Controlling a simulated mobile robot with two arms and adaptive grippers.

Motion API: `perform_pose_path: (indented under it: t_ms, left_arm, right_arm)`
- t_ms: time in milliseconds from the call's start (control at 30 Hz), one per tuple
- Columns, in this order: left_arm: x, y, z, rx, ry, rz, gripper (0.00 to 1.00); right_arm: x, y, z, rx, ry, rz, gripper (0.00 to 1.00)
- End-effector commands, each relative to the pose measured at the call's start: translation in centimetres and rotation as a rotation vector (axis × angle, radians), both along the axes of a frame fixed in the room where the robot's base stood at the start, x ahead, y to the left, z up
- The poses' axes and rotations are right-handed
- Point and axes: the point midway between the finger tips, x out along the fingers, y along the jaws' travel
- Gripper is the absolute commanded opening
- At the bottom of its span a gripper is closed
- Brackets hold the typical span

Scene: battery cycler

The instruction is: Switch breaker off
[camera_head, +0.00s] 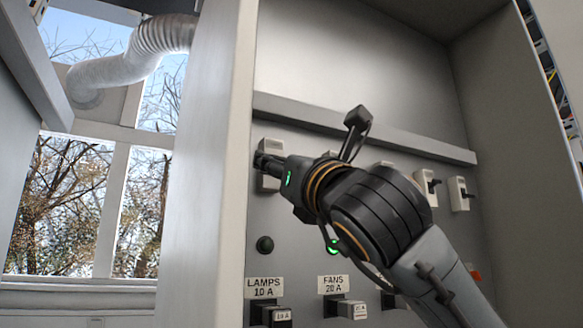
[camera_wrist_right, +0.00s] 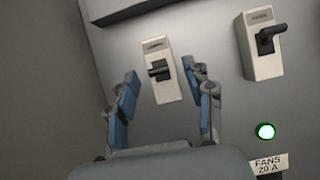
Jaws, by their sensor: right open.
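A row of white breakers with black levers is on the grey panel. The leftmost breaker (camera_head: 270,148) is partly hidden by my right gripper (camera_head: 268,165) in the head view. In the right wrist view this breaker (camera_wrist_right: 155,58) shows its black lever between the blue-padded fingers of my right gripper (camera_wrist_right: 161,76), which is open. I cannot tell whether a finger touches the lever. The second breaker (camera_wrist_right: 262,45), to its right, has its lever sticking out. My left gripper is out of view.
More breakers (camera_head: 459,193) sit to the right. Below are a dark lamp (camera_head: 265,244) over the LAMPS 10 A label (camera_head: 264,287) and a lit green lamp (camera_head: 333,245) over the FANS 20 A label (camera_head: 334,284). A cabinet side wall (camera_head: 210,170) stands left; a ledge (camera_head: 360,128) runs above.

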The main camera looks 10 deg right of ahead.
Motion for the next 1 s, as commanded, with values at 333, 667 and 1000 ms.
perform_pose_path:
  t_ms: [333, 667, 1000]
  left_arm:
    - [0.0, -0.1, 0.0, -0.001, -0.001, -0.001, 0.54]
    - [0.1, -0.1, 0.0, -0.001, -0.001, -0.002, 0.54]
    - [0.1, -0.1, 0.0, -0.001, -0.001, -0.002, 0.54]
  right_arm:
    - [-5.0, -1.6, -2.8, 0.0, -0.004, 0.002, 0.52]
    - [-9.3, -3.0, -5.3, 0.0, -0.002, 0.001, 0.52]
    - [-9.9, -3.2, -5.6, 0.0, -0.001, 0.0, 0.52]
